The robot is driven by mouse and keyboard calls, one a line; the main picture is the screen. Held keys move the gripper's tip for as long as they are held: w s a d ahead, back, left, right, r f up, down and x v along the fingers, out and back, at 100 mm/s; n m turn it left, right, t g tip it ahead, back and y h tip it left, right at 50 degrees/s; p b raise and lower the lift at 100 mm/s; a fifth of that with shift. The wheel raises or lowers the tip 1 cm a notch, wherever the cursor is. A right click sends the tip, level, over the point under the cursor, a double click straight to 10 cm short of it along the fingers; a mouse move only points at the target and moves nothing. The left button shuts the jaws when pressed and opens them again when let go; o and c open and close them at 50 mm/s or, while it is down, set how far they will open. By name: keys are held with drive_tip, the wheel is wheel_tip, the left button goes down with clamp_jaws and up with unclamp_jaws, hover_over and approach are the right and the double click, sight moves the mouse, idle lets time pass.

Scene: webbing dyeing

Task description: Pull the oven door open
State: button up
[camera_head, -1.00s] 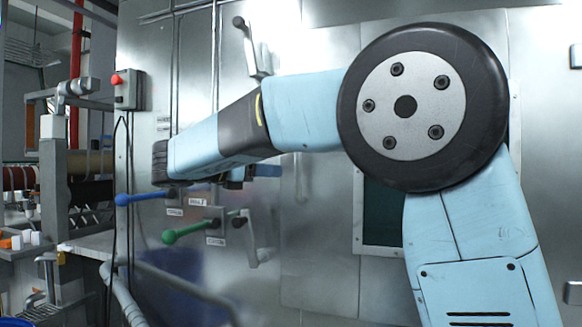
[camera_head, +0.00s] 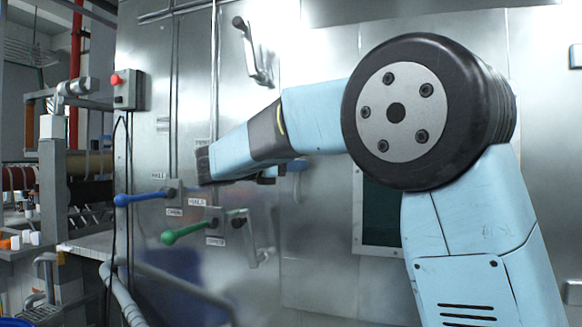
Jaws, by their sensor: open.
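The oven door appears to be the large steel panel (camera_head: 320,225) with a dark window (camera_head: 380,215), mostly behind my arm. It looks flush with the steel front, with no gap visible. An upper lever handle (camera_head: 253,50) and a lower lever handle (camera_head: 255,240) sit near a vertical seam left of the window. My arm reaches left across the panel, and its dark wrist end is between the two handles in the picture. My gripper's fingers are hidden behind the wrist; only small dark parts show under it. I cannot tell whether anything touches a handle.
A blue-knobbed lever (camera_head: 145,198) and a green-knobbed lever (camera_head: 188,232) stick out at the lower left. A control box with a red button (camera_head: 128,89) is on the panel's left edge. Pipes and rollers (camera_head: 88,165) stand farther left. Hinge-like fittings (camera_head: 574,292) show at the right edge.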

drive_tip(key=shift+x, duration=0.95)
drive_tip(key=shift+c, duration=0.3)
drive_tip(key=shift+r, duration=0.1)
clamp_jaws()
